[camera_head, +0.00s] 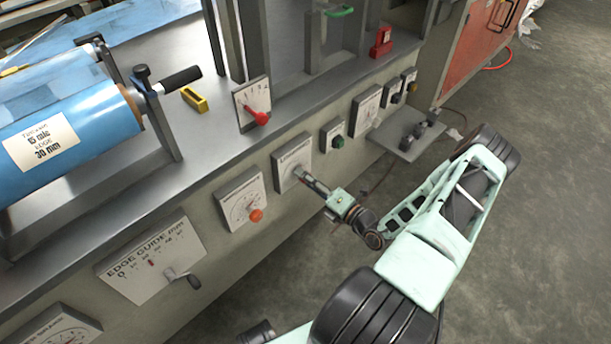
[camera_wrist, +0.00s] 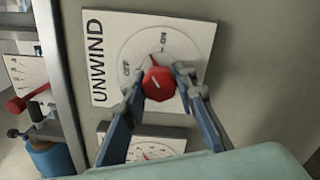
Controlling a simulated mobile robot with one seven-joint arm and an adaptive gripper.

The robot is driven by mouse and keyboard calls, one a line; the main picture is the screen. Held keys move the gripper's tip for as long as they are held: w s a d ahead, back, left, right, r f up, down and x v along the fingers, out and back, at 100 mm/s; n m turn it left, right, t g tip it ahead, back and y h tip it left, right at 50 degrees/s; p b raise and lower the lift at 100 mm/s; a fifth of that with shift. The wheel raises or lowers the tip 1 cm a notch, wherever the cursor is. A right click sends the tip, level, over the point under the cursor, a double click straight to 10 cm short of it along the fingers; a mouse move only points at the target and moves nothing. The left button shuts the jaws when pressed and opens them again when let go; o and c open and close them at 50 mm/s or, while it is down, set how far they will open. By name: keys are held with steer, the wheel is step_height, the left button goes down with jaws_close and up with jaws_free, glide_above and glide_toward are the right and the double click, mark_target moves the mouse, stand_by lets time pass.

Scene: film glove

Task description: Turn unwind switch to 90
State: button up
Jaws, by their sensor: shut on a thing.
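The unwind switch is a red knob (camera_wrist: 159,85) on a white plate (camera_wrist: 110,30) lettered UNWIND, seen sideways in the wrist view. A dial arc surrounds the knob, with small lettering at the upper right and left. The knob's narrow tip points up in that view, between the two markings. My gripper (camera_wrist: 160,82) has one finger on each side of the knob and is shut on it. In the head view, my gripper (camera_head: 301,175) reaches the front of the UNWIND plate (camera_head: 291,157) on the machine, and its fingers hide the knob.
Below left of UNWIND in the head view is a dial with an orange knob (camera_head: 255,215). An EDGE GUIDE plate (camera_head: 150,260) has a crank. A green-knobbed switch (camera_head: 338,141) is at right. Above, a red-handled lever (camera_head: 257,118) stands near the ledge. Open floor lies right.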

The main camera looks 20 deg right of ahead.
steer(key=m+p, duration=0.1)
steer(key=m, duration=0.5)
steer(key=shift+a+m, duration=0.1)
steer(key=shift+m, duration=0.2)
stand_by(0.5)
steer(key=o, duration=1.2)
steer(key=shift+c, duration=0.2)
steer(key=shift+s, duration=0.15)
steer(key=v, duration=1.2)
